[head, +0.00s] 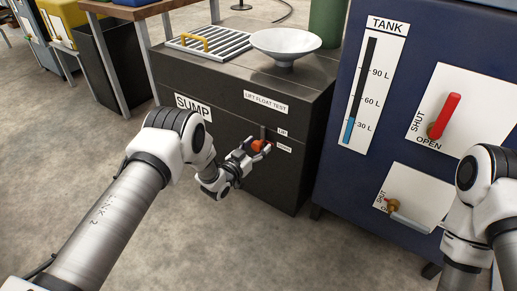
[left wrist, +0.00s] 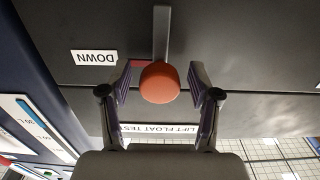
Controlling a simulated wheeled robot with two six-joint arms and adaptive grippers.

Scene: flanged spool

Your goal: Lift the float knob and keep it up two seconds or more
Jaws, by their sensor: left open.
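The float knob (head: 258,145) is a small orange-red knob on the front of the dark sump box, under the "LIFT FLOAT TEST" label. It sits low on its slot, near the lower "DOWN" label. My left gripper (head: 257,149) is at the knob, partly covering it. In the left wrist view the round knob (left wrist: 159,82) is between the two spread fingers, with a gap on each side. The left gripper is open and holds nothing. My right arm shows at the right edge, but its gripper is out of view.
The sump box (head: 240,175) carries a grating (head: 209,45) with a yellow handle and a grey dish (head: 286,42). To the right stands a blue tank (head: 340,150) with a level gauge, a red lever (head: 444,116) and a smaller valve (head: 400,212). The floor in front is clear.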

